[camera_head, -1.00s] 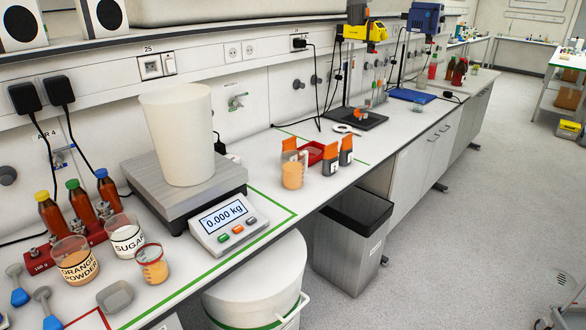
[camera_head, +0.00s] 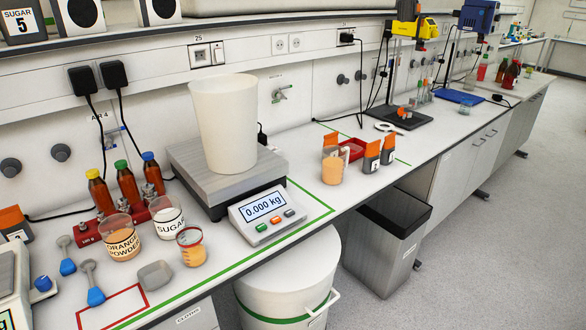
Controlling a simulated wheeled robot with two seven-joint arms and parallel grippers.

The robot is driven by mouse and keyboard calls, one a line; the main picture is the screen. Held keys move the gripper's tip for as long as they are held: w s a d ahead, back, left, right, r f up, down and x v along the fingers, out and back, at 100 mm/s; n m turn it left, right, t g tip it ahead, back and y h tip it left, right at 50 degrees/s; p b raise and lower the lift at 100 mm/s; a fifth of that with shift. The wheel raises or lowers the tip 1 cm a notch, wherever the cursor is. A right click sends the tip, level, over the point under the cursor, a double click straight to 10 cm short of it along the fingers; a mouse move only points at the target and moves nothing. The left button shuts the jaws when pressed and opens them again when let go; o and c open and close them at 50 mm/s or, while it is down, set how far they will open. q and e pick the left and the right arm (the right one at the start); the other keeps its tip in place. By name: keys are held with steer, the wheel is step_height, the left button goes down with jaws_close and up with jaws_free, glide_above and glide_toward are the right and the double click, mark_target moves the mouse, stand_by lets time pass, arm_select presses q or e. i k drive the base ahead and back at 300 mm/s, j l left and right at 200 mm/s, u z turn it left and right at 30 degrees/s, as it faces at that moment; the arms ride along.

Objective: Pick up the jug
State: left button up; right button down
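A clear jug (camera_head: 332,171) with a handle on its right side and orange contents stands upright on the bench. It is right of the scale, beside orange-topped dark packs (camera_head: 371,157). Another orange-topped pack shows just behind the jug. Neither of my grippers is in view.
The scale (camera_head: 262,206) reads 0.000 kg and carries a large white bucket (camera_head: 224,125). Left of it are brown bottles (camera_head: 127,183), an orange powder beaker (camera_head: 122,244), a sugar beaker (camera_head: 170,224) and scoops (camera_head: 92,287). A grey bin (camera_head: 384,246) and white drum (camera_head: 290,280) stand below.

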mark_target(335, 159)
steer(key=i+l+u, duration=0.1)
steer(key=u, duration=0.25)
steer(key=l+u, duration=0.3)
steer(key=i+l+u, duration=0.1)
steer(key=l+u, duration=0.65)
steer(key=l, duration=0.55)
steer(key=k+l+u, duration=0.1)
steer(key=l+u, duration=0.25)
steer(key=l, duration=0.65)
steer(key=k+l, duration=0.1)
steer(key=l, duration=0.9)
steer(key=k+l, duration=0.15)
steer(key=l, duration=0.35)
steer(key=k+l+u, duration=0.1)
steer(key=l, duration=0.9)
steer(key=k+l, duration=0.15)
steer(key=l, duration=0.35)
